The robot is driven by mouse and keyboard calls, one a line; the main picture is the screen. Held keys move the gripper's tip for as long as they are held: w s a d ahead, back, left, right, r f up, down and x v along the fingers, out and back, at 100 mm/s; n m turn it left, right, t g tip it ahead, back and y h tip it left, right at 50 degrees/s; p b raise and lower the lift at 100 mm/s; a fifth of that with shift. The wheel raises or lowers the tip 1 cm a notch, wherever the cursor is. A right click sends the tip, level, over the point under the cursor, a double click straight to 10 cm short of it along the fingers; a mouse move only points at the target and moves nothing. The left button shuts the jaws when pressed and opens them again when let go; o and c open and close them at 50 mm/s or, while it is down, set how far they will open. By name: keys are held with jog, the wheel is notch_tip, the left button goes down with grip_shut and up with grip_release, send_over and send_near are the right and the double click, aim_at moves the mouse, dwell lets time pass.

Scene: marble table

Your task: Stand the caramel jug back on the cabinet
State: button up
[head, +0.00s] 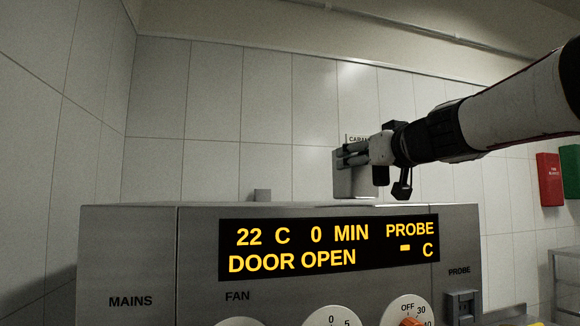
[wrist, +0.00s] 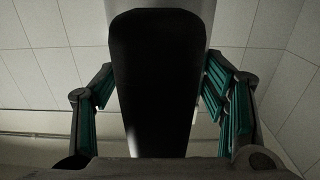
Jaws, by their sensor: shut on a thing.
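The caramel jug (head: 345,184) is a grey, metallic-looking vessel in the head view, at the top right of the cabinet (head: 140,225). It looks upright; whether its base touches the cabinet top I cannot tell. Lettering that begins "CARA" shows just above it, the rest hidden by my gripper. My gripper (head: 358,154) reaches in from the right and is shut on the jug, covering much of it. In the wrist view, the green-padded fingers (wrist: 160,105) stand on either side of a dark upright shape, with a grey surface behind its top.
The cabinet front carries a lit display (head: 330,247) reading "DOOR OPEN", with dials below. A small grey block (head: 262,195) sits on the top, left of the jug. The top between them looks clear. A tiled wall stands behind; red (head: 549,180) and green boxes are far right.

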jog(key=shift+f, duration=0.45)
jog(key=shift+b, duration=0.35)
jog(key=o, duration=1.2)
jog(key=shift+s, duration=0.1)
jog(key=shift+f+p, duration=0.15)
jog(key=shift+p, duration=0.15)
jog(key=s+b, duration=0.1)
jog(key=s, duration=0.3)
jog(key=s+d+b, duration=0.1)
jog(key=s, duration=0.4)
jog(key=s+d, duration=0.1)
jog(key=s, duration=0.3)
jog(key=shift+s+b, duration=0.35)
jog(key=shift+b, duration=0.05)
